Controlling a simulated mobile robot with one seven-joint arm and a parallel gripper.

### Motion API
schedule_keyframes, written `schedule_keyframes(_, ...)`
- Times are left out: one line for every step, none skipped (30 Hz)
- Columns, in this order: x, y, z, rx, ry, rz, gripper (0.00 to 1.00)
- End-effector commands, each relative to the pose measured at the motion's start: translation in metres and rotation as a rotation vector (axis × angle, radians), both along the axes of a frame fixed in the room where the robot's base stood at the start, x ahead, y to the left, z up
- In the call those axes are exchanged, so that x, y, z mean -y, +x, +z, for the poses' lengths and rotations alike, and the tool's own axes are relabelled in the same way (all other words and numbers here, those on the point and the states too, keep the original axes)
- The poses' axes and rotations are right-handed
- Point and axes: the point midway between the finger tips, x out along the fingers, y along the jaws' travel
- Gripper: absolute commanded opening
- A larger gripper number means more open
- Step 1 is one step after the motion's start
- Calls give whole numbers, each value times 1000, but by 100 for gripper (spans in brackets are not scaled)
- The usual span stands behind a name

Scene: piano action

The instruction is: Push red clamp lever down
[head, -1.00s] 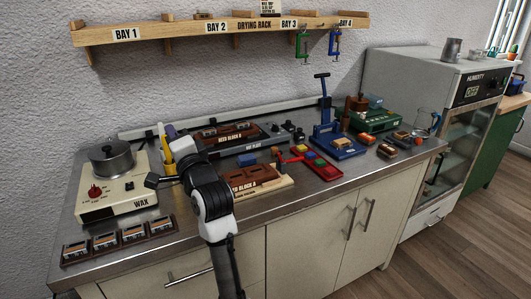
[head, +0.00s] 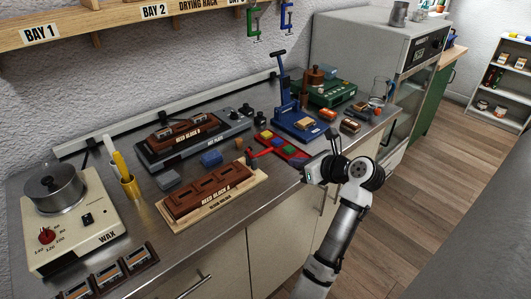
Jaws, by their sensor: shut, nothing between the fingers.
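The red clamp lever (head: 264,152) is a thin red bar at the right end of the dark brown Reed Block A (head: 212,192). It slants out to the right towards the red tray, and its exact tilt is hard to tell. Reed Block A lies on a pale wooden base (head: 180,224) near the front of the bench. My gripper (head: 333,137) is to the right of the lever, apart from it, by the bench's front edge. It is shut and empty; its fingertips are small and dark in this view.
A red tray (head: 296,157) with coloured blocks lies between the lever and my gripper. A blue press (head: 300,127) stands behind it. Reed Block B (head: 182,132) is on the hot plate behind. A yellow cup (head: 131,188) and the wax pot (head: 53,187) stand at left.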

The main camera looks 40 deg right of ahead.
Motion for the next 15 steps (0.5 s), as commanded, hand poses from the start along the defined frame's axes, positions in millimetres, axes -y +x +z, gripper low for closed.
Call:
schedule_keyframes(1,-2,0,-1,8,-2,0)
schedule_keyframes(1,-2,0,-2,9,-3,0)
schedule_keyframes(1,-2,0,-2,9,-3,0)
schedule_keyframes(1,-2,-1,-2,8,-3,0)
schedule_keyframes(1,-2,-1,-2,8,-3,0)
schedule_keyframes(1,-1,-1,-2,8,-2,0)
schedule_keyframes(1,-1,-1,-2,8,-2,0)
schedule_keyframes(1,-1,0,-2,7,-2,0)
schedule_keyframes(1,-1,-1,-2,7,-2,0)
schedule_keyframes(1,-1,-1,-2,7,-2,0)
schedule_keyframes(0,0,-1,-2,7,-2,0)
schedule_keyframes(0,2,-2,-2,7,-1,0)
schedule_keyframes(0,5,-3,-3,7,-1,0)
schedule_keyframes(0,7,-4,-2,7,-1,0)
schedule_keyframes(-1,12,-6,-3,7,-1,0)
